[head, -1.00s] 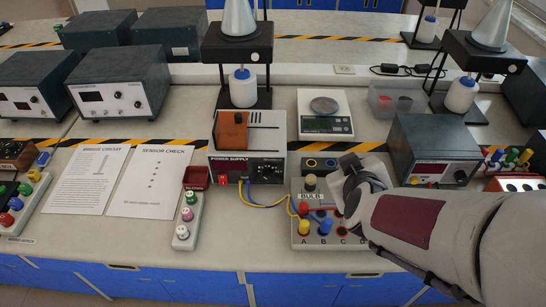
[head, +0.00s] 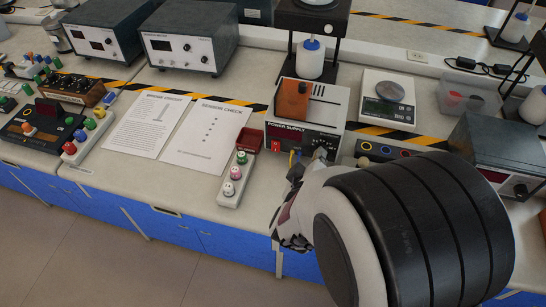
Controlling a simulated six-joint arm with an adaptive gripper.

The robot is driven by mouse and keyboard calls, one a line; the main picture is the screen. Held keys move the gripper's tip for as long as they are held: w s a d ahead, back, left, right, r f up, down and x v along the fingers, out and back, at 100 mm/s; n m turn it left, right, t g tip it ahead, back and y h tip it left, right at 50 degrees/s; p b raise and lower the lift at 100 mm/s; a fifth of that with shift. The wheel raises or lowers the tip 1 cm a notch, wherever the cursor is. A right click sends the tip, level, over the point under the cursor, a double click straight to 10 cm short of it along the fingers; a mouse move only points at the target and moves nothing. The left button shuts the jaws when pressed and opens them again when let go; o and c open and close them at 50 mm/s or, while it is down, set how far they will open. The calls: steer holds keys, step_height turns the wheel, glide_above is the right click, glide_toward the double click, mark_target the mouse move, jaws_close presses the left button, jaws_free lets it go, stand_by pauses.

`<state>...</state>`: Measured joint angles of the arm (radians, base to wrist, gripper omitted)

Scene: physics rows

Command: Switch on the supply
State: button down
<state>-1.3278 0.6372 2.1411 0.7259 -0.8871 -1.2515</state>
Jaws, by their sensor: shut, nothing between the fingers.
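The power supply (head: 300,135) is a white box near the middle of the bench, with an orange-brown block (head: 293,100) on top. Its front has a red switch (head: 276,146) at the lower left, a dark display and a knob at the right. Blue and yellow leads come out of its front. My gripper (head: 290,185) is just in front of and below the supply's front panel, largely hidden behind my wrist and arm. The fingertips cannot be made out clearly. I cannot tell whether it touches the panel. My arm covers the bulb board area.
Two printed sheets (head: 205,140) lie further left. A scale (head: 388,112) and a dark meter box (head: 500,140) stand to the right.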

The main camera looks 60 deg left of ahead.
mark_target(275, 151)
steer(key=s+a+f+n, duration=0.1)
steer(key=s, duration=0.1)
steer(key=s+f+n, duration=0.1)
steer(key=s+f, duration=0.1)
steer(key=s+a+f+n+y, duration=0.1)
steer(key=s+f, duration=0.1)
steer(key=s, duration=0.1)
steer(key=shift+a+t, duration=0.3)
steer(key=s+f+n, duration=0.1)
steer(key=s, duration=0.1)
steer(key=s+f+n+y, duration=0.1)
steer(key=s, duration=0.2)
steer(key=s+f+n, duration=0.1)
steer(key=s, duration=0.1)
steer(key=shift+s+a+f+n+t, duration=0.15)
steer(key=shift+s+f+n+t, duration=0.15)
steer(key=shift+f+t, duration=0.1)
steer(key=shift+s+f+n+y, duration=0.2)
steer(key=shift+s+n+y, duration=0.15)
steer(key=shift+s, duration=0.25)
steer(key=shift+w, duration=0.1)
steer(key=x, duration=1.3)
steer(key=shift+w+r, duration=0.1)
steer(key=shift+w, duration=0.1)
steer(key=shift+w+a, duration=0.15)
steer(key=shift+a, duration=0.1)
